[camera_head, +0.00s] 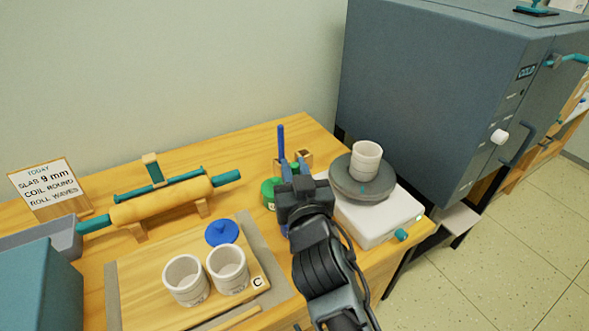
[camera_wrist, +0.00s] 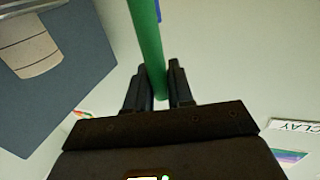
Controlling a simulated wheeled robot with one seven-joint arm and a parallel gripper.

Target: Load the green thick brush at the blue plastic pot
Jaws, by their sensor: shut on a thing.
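My gripper (camera_head: 293,172) is shut on a green handle, which I take for the green thick brush (camera_wrist: 147,40); the handle runs between both fingers in the wrist view (camera_wrist: 158,78). Only a small green bit of it shows between the fingers in the head view (camera_head: 294,168). The brush's bristles are not visible. I cannot make out the blue plastic pot; a blue upright stick (camera_head: 281,140) stands just behind my gripper, and its foot is hidden. A green pot (camera_head: 268,192) stands at the left of my gripper, partly covered by it.
A blue knobbed disc (camera_head: 222,232) and two pale cups (camera_head: 185,281) (camera_head: 227,270) are at the front left. A third cup (camera_head: 366,160) stands on a grey wheel (camera_head: 345,188) at the right. A rolling pin (camera_head: 160,203) lies on a stand. A kiln (camera_head: 430,100) rises behind.

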